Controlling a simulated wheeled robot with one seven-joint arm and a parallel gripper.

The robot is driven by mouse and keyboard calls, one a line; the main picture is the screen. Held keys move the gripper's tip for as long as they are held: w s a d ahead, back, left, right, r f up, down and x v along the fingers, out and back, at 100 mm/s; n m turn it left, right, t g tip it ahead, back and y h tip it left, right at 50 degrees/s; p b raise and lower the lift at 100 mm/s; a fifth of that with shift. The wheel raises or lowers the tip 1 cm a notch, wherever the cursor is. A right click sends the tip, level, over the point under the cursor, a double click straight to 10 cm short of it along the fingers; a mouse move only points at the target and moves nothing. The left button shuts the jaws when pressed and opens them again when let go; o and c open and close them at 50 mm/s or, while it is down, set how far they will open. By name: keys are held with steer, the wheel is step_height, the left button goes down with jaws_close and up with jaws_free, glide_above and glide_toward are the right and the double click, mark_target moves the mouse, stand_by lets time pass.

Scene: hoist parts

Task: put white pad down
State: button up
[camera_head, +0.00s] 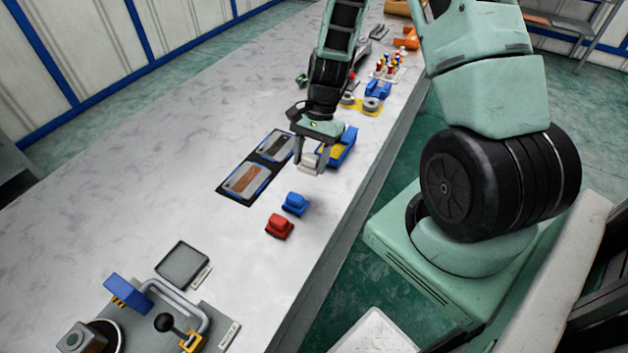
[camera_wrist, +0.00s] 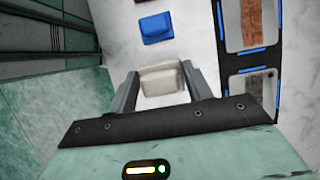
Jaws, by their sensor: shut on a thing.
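My gripper (camera_head: 312,163) is over the long white table (camera_head: 235,90), and its jaws are shut on a white pad (camera_wrist: 162,79). In the wrist view the pad sits between the two fingers of my gripper (camera_wrist: 163,88). Whether the pad touches the table I cannot tell. A blue block (camera_head: 295,203) and a red block (camera_head: 279,226) lie on the table nearer the camera; the blue block also shows in the wrist view (camera_wrist: 156,28).
A dark tray with two framed plates (camera_head: 248,180) lies left of my gripper. A blue and yellow holder (camera_head: 343,148) is close on its right. A grey square tray (camera_head: 182,264) and a clamp fixture (camera_head: 190,315) stand at the near end. The table between has bare room.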

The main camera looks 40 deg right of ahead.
mark_target(308, 190)
steer(key=shift+f+p, duration=0.35)
steer(key=shift+f, duration=2.9)
steer(key=shift+f, duration=0.1)
steer(key=o, duration=0.9)
